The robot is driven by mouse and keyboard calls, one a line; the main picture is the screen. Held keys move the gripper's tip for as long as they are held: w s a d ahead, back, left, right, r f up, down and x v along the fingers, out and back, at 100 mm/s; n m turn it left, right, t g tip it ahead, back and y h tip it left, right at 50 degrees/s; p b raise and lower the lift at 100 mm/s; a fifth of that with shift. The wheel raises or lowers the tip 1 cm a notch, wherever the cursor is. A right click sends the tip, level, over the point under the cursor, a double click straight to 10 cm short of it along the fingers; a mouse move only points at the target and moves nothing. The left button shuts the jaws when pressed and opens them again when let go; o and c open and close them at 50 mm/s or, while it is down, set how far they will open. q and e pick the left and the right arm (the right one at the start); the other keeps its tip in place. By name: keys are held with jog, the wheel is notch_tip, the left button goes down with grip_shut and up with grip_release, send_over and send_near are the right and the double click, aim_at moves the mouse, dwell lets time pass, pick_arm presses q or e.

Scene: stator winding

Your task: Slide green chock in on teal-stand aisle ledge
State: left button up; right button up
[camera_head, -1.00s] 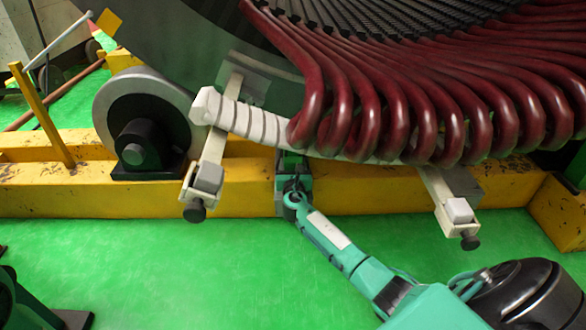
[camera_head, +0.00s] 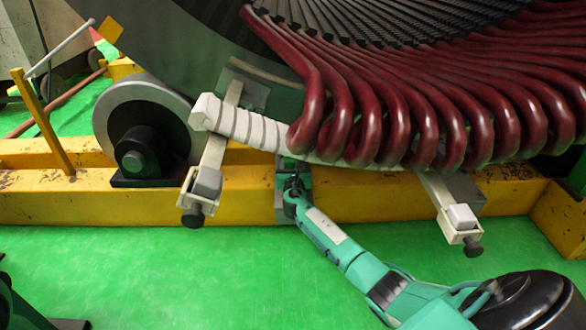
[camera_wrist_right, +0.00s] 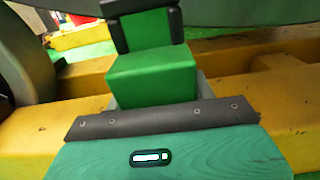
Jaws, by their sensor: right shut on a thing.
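The green chock (camera_wrist_right: 152,72) is a blocky green piece with an upright part, seen at the top middle of the right wrist view. My right gripper (camera_wrist_right: 146,26) is shut on that upright part, with a dark finger on either side. In the head view, my right gripper (camera_head: 294,184) is at the yellow beam's near face, below the white-wrapped bar; only a sliver of green shows there. A grey plate (camera_head: 279,203) lies beside it; I cannot tell whether the chock touches it. No teal stand is clearly identifiable. Only dark parts show at the lower left, with no clear left gripper.
Red coil loops (camera_head: 420,120) hang over the beam to the right of my gripper. Two pale brackets, left (camera_head: 205,165) and right (camera_head: 455,212), flank it. A grey roller (camera_head: 150,115) stands at left on the yellow beam (camera_head: 100,205). The green floor in front is open.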

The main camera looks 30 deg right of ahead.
jog(key=shift+b+x, duration=0.7)
jog(key=shift+x, duration=0.25)
jog(key=shift+w+d+f, duration=0.15)
jog(key=shift+w+f, duration=0.05)
jog(key=shift+w, duration=0.1)
jog(key=shift+b+x, duration=0.7)
jog(key=shift+x, duration=0.1)
jog(key=o, duration=1.2)
jog(key=shift+r, duration=0.1)
jog(key=shift+c, duration=0.2)
